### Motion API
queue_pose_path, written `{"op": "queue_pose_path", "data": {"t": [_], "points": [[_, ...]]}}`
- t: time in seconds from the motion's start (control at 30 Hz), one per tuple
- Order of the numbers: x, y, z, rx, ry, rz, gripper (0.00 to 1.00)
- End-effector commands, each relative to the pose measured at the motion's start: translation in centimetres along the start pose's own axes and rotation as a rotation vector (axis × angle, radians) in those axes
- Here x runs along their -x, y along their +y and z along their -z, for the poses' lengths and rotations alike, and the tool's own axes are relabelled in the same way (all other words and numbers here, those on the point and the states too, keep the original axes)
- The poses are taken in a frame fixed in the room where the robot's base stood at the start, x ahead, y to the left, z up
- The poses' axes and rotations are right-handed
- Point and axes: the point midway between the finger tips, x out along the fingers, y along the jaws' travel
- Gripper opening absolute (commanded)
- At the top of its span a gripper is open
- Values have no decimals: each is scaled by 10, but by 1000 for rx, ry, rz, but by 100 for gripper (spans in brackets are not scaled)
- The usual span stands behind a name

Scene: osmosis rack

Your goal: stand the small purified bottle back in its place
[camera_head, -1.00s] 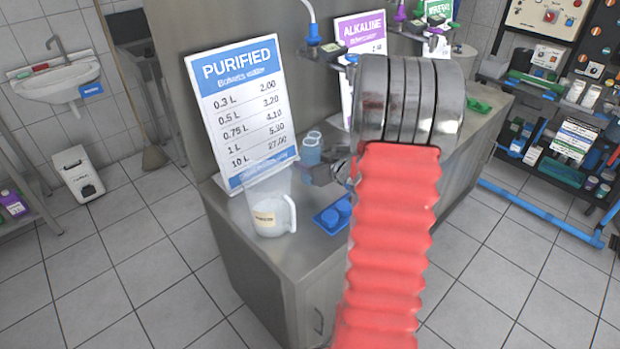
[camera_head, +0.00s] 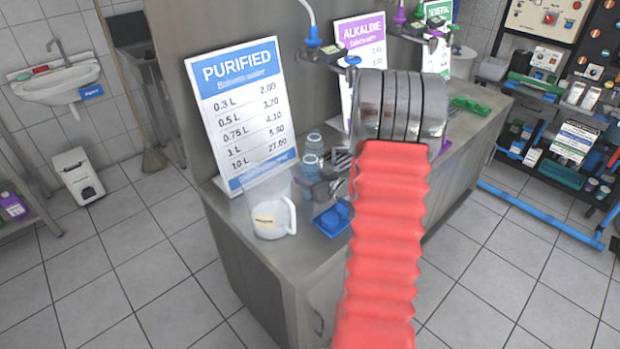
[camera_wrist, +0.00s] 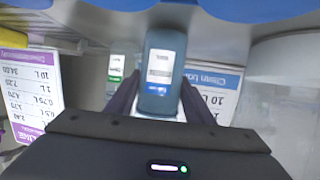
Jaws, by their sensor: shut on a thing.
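My gripper (camera_wrist: 160,98) is shut on a blue bottle (camera_wrist: 163,75) with a pale label; its dark fingers lie on both sides of it in the wrist view. In the head view two clear bluish bottles show close together before the purified sign, a rear one (camera_head: 314,143) and a front one (camera_head: 311,165). My gripper is beside the front one, partly hidden by my arm. I cannot tell from the head view whether the held bottle's base touches the counter (camera_head: 262,250).
A clear jug (camera_head: 270,218) with a handle is at the counter's front left. A blue tray (camera_head: 332,219) lies to its right. The alkaline sign (camera_head: 360,45) and blue tap (camera_head: 313,38) are farther back.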

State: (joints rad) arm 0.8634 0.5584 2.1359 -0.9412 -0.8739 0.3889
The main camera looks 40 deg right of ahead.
Motion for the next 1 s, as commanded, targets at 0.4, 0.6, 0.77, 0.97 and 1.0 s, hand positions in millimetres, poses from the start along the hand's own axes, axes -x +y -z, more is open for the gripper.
{"op": "queue_pose_path", "data": {"t": [0.4,0.6,0.77,0.97,1.0], "points": [[0,0,-1,0,1,0,55],[0,0,-1,0,1,-1,66],[0,1,-1,0,1,-1,66],[5,1,1,0,1,-2,66],[8,1,1,0,1,-3,66]]}}
